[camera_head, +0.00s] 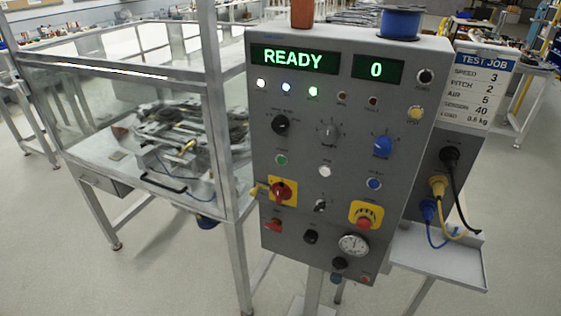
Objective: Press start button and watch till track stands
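A grey control panel (305,105) stands upright in the middle of the head view. Its green display (293,58) reads READY, and a second display (379,68) reads 0. A green button (281,160) sits at the left of the panel; I cannot read its label. A white button (324,171) and a blue button (374,184) are to its right. The track mechanism (185,128) lies inside a clear-walled enclosure at the left; its details are partly hidden by the glare and frame. Neither of my grippers is in view.
A red emergency knob on yellow (366,216) and a red-yellow rotary switch (283,191) are lower on the panel. A test job card (481,82) hangs at the right. A small metal tray (440,262) juts out at lower right. The floor in front is clear.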

